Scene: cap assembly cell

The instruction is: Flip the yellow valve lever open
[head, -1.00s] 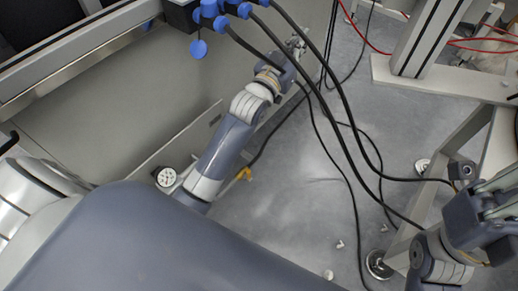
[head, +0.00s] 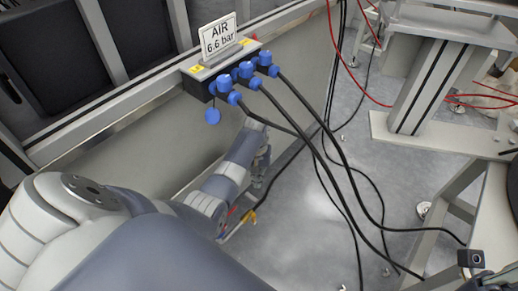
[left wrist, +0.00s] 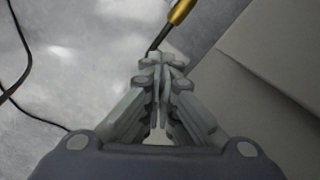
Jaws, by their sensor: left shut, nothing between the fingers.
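My left gripper (head: 262,172) is in front of the panel, above the yellow part in the picture. In the left wrist view my left gripper (left wrist: 160,62) is shut and empty. A yellow rod-like piece (left wrist: 181,11) with a dark, thin end shows just beyond the fingertips, apart from them; I cannot tell if it is the same part. My right gripper is out of view.
A manifold with blue fittings (head: 245,69) and an "AIR 6.6 bar" sign (head: 219,38) sits on the frame rail. Black hoses (head: 318,148) hang from it to the floor. The grey floor (head: 305,230) is mostly open. A metal stand (head: 440,75) is at right.

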